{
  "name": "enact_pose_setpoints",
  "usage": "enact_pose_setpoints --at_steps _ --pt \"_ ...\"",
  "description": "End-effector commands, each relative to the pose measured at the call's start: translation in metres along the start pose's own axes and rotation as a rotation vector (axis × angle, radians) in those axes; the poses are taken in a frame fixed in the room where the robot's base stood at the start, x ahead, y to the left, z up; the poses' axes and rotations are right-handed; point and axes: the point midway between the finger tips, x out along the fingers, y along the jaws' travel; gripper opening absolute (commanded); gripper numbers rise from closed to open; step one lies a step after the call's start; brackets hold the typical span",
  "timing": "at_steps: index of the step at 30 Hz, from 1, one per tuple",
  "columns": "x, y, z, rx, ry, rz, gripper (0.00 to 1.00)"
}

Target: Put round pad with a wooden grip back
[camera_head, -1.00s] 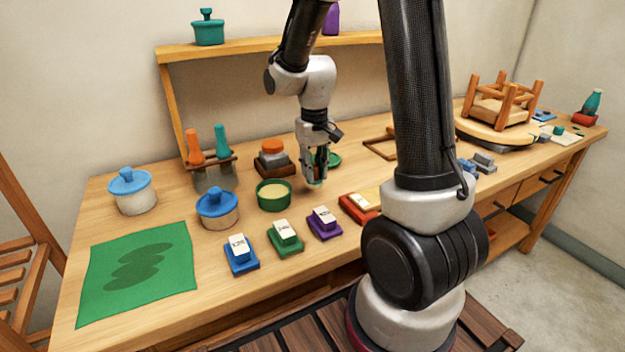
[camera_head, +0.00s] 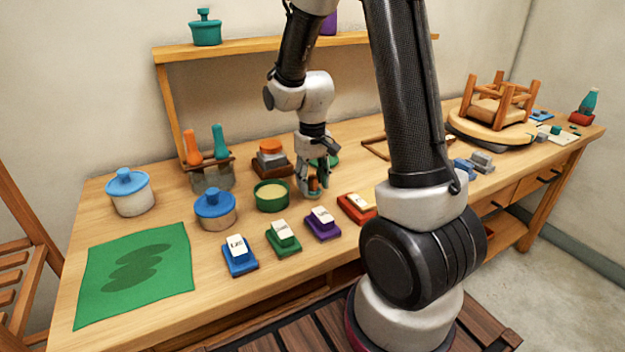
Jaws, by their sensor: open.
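My gripper (camera_head: 312,193) is open and points down, low over the middle of the bench, just right of a green round tub (camera_head: 271,196). A small brown wooden grip (camera_head: 314,184) shows between its fingers. The fingers hide most of it, and I cannot make out a pad under it or whether the fingers touch it. Behind the gripper lies a green round piece (camera_head: 331,160), partly hidden by the wrist.
Blue (camera_head: 239,255), green (camera_head: 283,237) and purple (camera_head: 322,223) labelled blocks stand in front, with a red tray (camera_head: 357,207) to their right. A lidded blue pot (camera_head: 214,208) and a dark stand with an orange-topped piece (camera_head: 270,158) are nearby. My upper arm hides the bench's middle right.

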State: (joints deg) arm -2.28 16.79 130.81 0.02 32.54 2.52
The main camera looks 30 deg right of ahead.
Motion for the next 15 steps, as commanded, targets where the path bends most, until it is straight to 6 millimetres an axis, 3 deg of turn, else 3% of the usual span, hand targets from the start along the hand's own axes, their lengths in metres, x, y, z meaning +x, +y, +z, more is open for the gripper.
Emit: enact_pose_setpoints --at_steps 5,15 --pt "-0.013 0.0 -0.001 0.0 0.005 0.0 0.44" --pt "-0.088 0.0 -0.001 0.0 0.006 0.0 0.44"
